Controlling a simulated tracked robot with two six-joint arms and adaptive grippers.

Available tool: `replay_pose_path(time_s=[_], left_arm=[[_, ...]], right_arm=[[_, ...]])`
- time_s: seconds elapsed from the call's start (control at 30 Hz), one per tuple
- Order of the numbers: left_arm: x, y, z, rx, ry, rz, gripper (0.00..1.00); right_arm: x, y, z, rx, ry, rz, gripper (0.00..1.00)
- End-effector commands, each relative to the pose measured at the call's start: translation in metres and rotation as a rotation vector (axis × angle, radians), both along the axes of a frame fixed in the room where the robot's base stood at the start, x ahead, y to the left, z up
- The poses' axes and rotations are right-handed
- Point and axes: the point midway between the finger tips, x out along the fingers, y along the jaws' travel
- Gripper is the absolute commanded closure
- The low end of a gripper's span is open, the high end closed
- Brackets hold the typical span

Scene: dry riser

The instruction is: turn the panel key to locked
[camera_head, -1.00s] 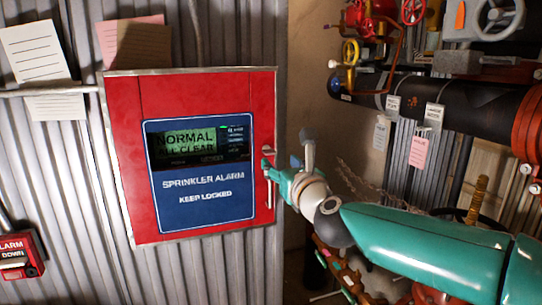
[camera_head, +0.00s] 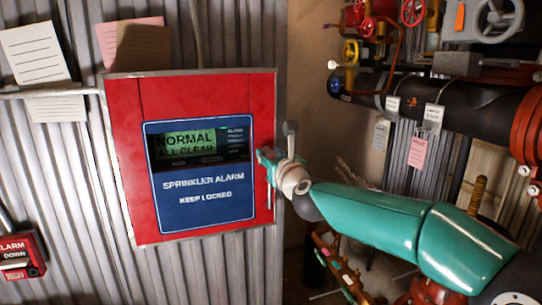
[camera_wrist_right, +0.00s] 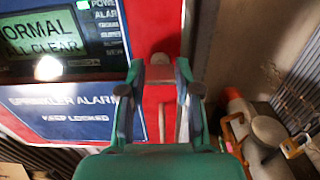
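The red sprinkler alarm panel (camera_head: 122,170) is on the corrugated wall, with a blue label reading KEEP LOCKED (camera_head: 203,205). Its lit display (camera_head: 187,144) reads NORMAL, ALL CLEAR. My right gripper (camera_head: 264,158) is at the panel's right edge and hides the key area in the head view. In the right wrist view, my right gripper (camera_wrist_right: 160,66) has its fingers apart. A small tan piece, apparently the panel key (camera_wrist_right: 159,72), shows between the fingertips; contact with it cannot be told. Its turned position is unclear. My left gripper is not in view.
A slim vertical handle (camera_head: 270,200) runs along the panel's right edge below the gripper. Dark pipes (camera_head: 460,105) with valves and hanging tags fill the right side. A red alarm box (camera_head: 20,255) is at the lower left.

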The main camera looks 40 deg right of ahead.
Motion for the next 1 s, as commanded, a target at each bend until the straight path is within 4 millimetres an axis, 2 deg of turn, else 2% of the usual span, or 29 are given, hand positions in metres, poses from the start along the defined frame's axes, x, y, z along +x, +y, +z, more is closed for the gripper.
replay_pose_path(time_s=[0.03,0.17,0.57,1.0], left_arm=[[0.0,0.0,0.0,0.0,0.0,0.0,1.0],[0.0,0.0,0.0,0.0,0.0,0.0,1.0],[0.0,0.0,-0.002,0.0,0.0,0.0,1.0],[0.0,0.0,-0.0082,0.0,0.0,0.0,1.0]], right_arm=[[-0.0001,0.0,0.0001,0.0,0.0,0.0,0.8],[-0.0002,0.0002,0.0001,0.0,0.0,0.0,1.0],[-0.0001,0.0004,-0.0003,-0.053,0.019,0.001,1.0],[0.0,0.0007,-0.0007,-0.353,0.126,0.001,1.0]])
